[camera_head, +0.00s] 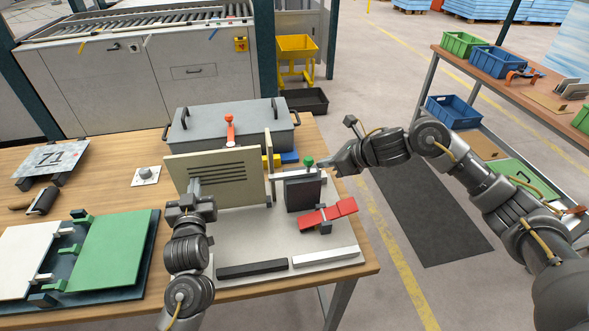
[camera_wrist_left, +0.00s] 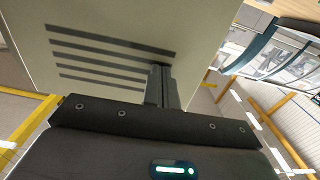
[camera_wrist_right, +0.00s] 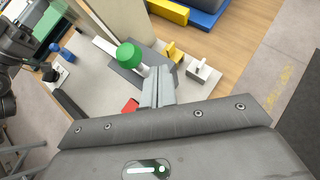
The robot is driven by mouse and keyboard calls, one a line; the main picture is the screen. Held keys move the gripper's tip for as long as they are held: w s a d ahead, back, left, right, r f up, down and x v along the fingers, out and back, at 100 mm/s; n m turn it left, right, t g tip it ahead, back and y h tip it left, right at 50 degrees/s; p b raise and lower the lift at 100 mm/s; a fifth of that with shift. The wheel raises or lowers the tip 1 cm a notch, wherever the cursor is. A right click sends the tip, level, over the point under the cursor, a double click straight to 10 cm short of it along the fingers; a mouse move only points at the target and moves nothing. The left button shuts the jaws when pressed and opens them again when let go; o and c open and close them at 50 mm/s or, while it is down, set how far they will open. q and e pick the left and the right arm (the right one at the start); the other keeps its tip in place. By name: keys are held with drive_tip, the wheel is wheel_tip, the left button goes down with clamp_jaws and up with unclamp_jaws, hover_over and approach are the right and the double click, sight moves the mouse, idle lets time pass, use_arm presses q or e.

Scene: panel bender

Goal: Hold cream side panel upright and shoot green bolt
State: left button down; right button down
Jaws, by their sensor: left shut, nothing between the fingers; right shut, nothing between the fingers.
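The cream side panel (camera_head: 225,168), with dark slots, stands upright on the pale fixture plate (camera_head: 240,245). It also fills much of the left wrist view (camera_wrist_left: 95,25). My left gripper (camera_head: 194,186) is shut and empty, its fingertips at the panel's near face; I cannot tell if they touch. My right gripper (camera_head: 328,168) is shut and empty, just right of the knob. In the right wrist view the knob (camera_wrist_right: 128,54) is left of the closed fingers (camera_wrist_right: 158,90), apparently close.
A red clamp handle (camera_head: 328,214) lies in front of the dark block. A grey lidded box (camera_head: 235,126) and an orange-red lever (camera_head: 230,130) stand behind the panel. A green plate (camera_head: 110,248) lies at left.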

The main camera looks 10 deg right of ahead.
sight(312, 164)
drive_tip(key=shift+a, duration=0.15)
idle(0.4)
drive_tip(key=shift+a, duration=2.7)
drive_tip(key=shift+d, duration=0.8)
drive_tip(key=shift+r, duration=4.05)
use_arm(q)
drive_tip(key=s, duration=0.9)
